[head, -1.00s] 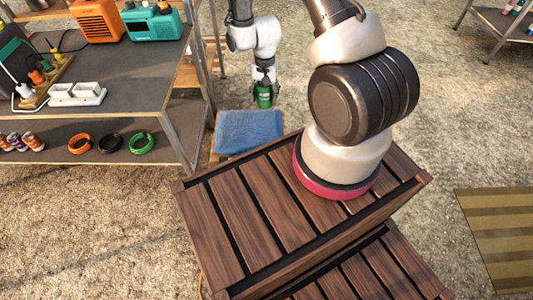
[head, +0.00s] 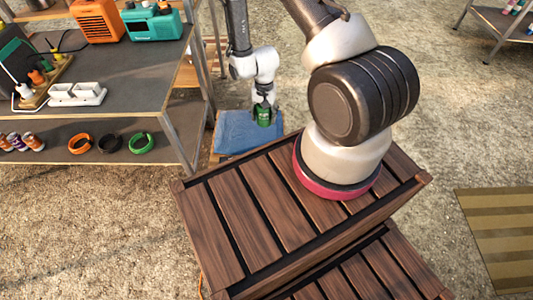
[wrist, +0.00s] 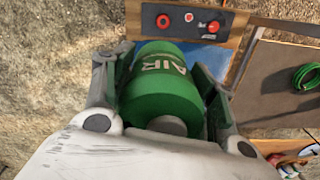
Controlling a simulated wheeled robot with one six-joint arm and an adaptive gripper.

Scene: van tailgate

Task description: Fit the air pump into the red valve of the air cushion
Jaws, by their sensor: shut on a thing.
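My gripper (wrist: 168,95) is shut on the green air pump (wrist: 160,88), a cylinder with white AIR lettering. In the head view the pump (head: 263,116) is held upright over the right part of the blue air cushion (head: 236,136). The cushion also shows in the wrist view (wrist: 215,57), partly hidden behind the pump. A red valve (wrist: 213,27) and another red round fitting (wrist: 163,21) sit on a dark panel beyond the pump. The pump's lower end is hidden in the wrist view, so I cannot tell whether it touches the cushion.
A shelf unit (head: 120,75) stands left of the cushion, with orange, black and green rings (head: 141,143) on its lower board. A slatted wooden crate (head: 243,222) is in the foreground. Open gravel ground lies to the right of the cushion.

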